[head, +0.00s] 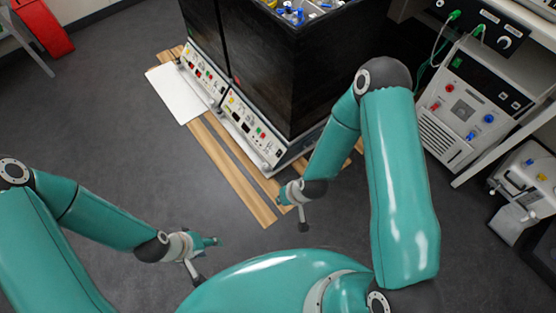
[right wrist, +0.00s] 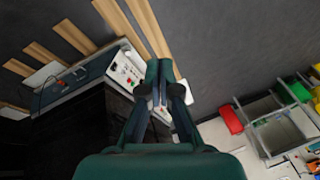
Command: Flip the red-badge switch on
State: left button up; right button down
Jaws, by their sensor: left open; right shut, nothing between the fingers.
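Two black shaker bioreactors (head: 290,75) stand side by side, with white control panels along their lower front edges. The left panel (head: 203,75) and the right panel (head: 250,128) carry small red, green and dark controls. I cannot tell which control is the red-badge switch or how it is set. My right gripper (head: 284,197) is shut and empty, just in front of the right panel's near end and apart from it. In the right wrist view its fingers (right wrist: 160,74) are together beside a white panel (right wrist: 125,68). My left gripper (head: 214,241) is open and empty above the floor.
Wooden slats (head: 240,180) lie under the bioreactors, with a white sheet (head: 177,94) at the left. Blue-capped items (head: 295,15) sit on top. A white instrument (head: 460,105) and shelving stand at the right.

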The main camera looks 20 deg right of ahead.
jog(key=w+d+f+n+t+h+b, duration=0.1)
jog(key=w+f+n+t+h+b, duration=0.2)
jog(key=w+f+b, duration=0.9)
jog(key=w+d+f+n+t+h+b, duration=0.2)
jog(key=w+f+n+t+h+b, duration=0.2)
jog(key=w+f+b, duration=0.9)
notch_tip(320, 180, down, 8)
jog(key=n+t, duration=0.2)
jog(key=shift+w+d+r+t+h, duration=0.2)
jog(key=shift+w+d+t+h, duration=0.05)
jog(key=shift+w+t+h, duration=0.05)
jog(key=shift+f, duration=0.1)
jog(key=b, duration=0.6)
send_near(278, 153)
jog(key=w+a, duration=0.1)
jog(key=w, duration=0.3)
jog(key=shift+w+d+f+b, duration=0.75)
jog(key=shift+w+d+f, duration=0.15)
jog(key=shift+w+d, duration=0.15)
jog(key=shift+w+d+f, duration=0.15)
jog(key=shift+d, duration=0.3)
